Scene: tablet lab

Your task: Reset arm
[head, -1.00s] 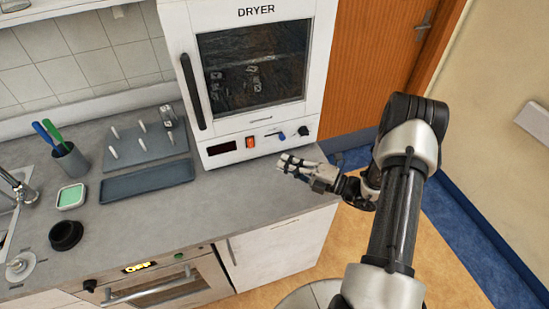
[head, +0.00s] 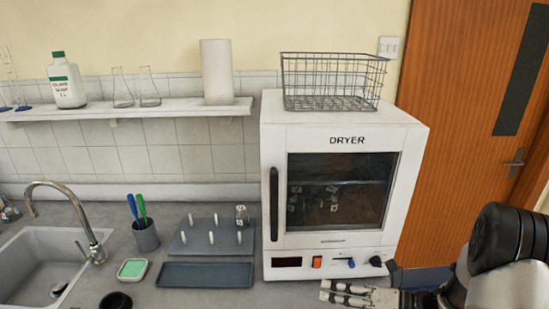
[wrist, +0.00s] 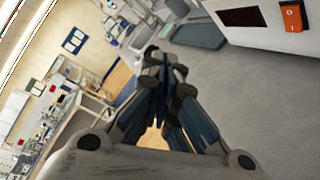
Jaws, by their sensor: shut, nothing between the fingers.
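My gripper (head: 325,290) shows at the lower edge of the head view, in front of the dryer's lower right part. In the wrist view my gripper (wrist: 165,115) has its fingers together, with nothing between them. My arm comes in from the right in the head view, and its lower part is cut off by the frame. The white dryer (head: 405,140) stands on the counter with its door closed. Several small things show dimly behind its glass. Its orange switch (wrist: 292,16) also shows in the wrist view.
A wire basket (head: 330,85) sits on the dryer. On the counter (head: 205,297) are an empty-looking dark tray (head: 205,275), a peg board (head: 185,245), a pen cup (head: 146,236) and a green-filled dish (head: 132,269). A sink (head: 30,265) is at left. A wooden door (head: 450,120) is at right.

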